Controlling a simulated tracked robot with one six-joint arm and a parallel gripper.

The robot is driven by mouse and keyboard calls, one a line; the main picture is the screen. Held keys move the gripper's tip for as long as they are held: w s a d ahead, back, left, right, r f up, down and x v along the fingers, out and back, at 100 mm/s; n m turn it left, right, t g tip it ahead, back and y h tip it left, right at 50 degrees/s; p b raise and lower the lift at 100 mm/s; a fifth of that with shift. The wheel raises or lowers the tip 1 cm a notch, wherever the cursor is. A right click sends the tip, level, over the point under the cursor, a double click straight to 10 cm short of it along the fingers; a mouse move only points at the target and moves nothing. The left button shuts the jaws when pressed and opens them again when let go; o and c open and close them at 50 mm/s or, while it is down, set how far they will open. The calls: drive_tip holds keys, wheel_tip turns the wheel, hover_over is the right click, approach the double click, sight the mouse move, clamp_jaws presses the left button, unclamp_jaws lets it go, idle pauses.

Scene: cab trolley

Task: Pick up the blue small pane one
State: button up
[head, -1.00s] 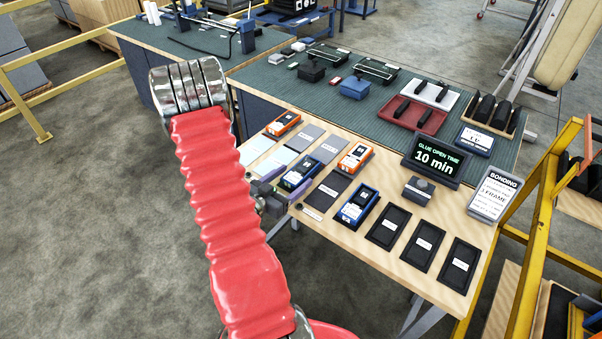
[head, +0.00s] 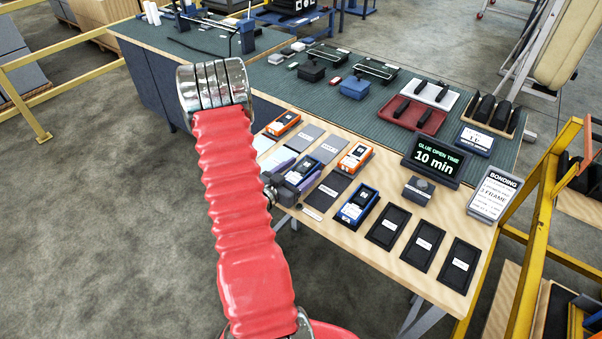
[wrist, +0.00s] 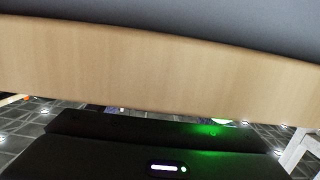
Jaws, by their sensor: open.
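The wrist view shows the table's wooden edge (wrist: 160,68) up close; no blue device shows there.
Two orange devices (head: 283,123) (head: 356,157) lie nearby. Several empty dark trays (head: 388,228) fill the right side. A "10 min" display (head: 436,160), a grey box (head: 418,191) and a bonding sign (head: 494,195) stand beyond. Yellow rails (head: 535,225) run at the right.

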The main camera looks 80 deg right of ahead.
sight(301, 169)
drive_tip(key=c, duration=1.3)
drive_tip(key=shift+o, duration=0.2)
drive_tip(key=shift+r, duration=0.1)
drive_tip(key=shift+r, duration=4.95)
